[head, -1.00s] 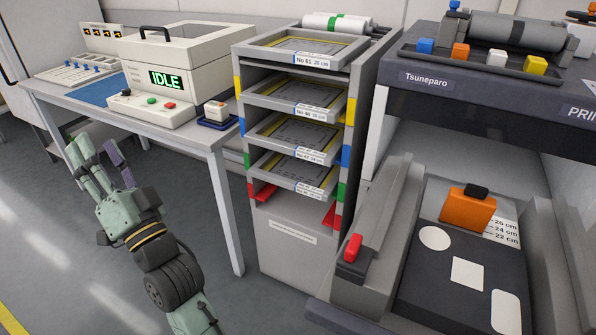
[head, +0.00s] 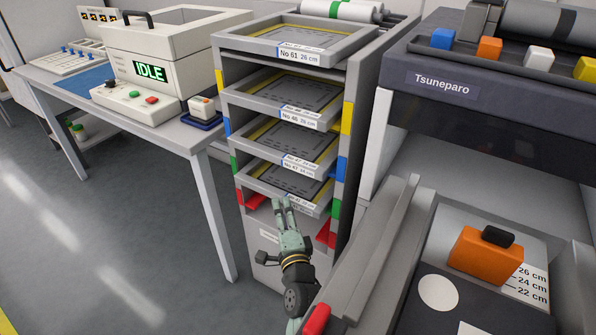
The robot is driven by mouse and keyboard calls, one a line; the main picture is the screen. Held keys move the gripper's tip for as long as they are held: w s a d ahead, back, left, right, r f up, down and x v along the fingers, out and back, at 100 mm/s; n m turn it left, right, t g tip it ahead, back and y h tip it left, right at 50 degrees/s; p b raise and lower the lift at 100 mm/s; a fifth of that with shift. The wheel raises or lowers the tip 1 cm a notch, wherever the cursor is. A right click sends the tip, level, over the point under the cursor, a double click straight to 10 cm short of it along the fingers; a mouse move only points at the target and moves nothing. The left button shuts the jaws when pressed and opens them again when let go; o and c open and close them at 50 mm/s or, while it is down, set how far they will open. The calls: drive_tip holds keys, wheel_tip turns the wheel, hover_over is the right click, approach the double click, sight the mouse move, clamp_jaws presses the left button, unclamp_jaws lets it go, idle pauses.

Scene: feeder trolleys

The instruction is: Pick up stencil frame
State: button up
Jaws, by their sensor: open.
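Grey stencil frames with white-and-blue labels are stacked in a rack (head: 366,85). The top stencil frame (head: 247,47) is labelled "No 61 26 cm". Below it are a second frame (head: 252,98), a third frame (head: 252,147) and the lowest frame (head: 254,184); their labels are too small to read surely. My gripper (head: 284,201) is open, its fingers pointing up at the front edge of the lowest frame and overlapping its label area in the picture. I cannot tell whether they touch it. The gripper looks empty.
Coloured tabs mark the rack's slots; red supports (head: 254,200) show below the lowest frame. A table (head: 190,135) with the IDLE machine (head: 150,72) stands left. The printer (head: 470,110) and an orange block (head: 485,257) are close on the right. Floor is clear at left.

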sight(275, 190)
drive_tip(key=w, duration=0.2)
drive_tip(key=w+a+p, duration=0.1)
drive_tip(key=w, duration=0.2)
drive_tip(key=w+r, duration=0.1)
drive_tip(key=w, duration=0.1)
drive_tip(key=shift+w+a, duration=0.15)
drive_tip(key=shift+a, duration=0.2)
drive_tip(key=shift+w+f+p, duration=0.15)
drive_tip(key=shift+w+p, duration=0.15)
drive_tip(key=shift+w, duration=0.3)
drive_tip(key=shift+c, duration=0.4)
clamp_jaws()
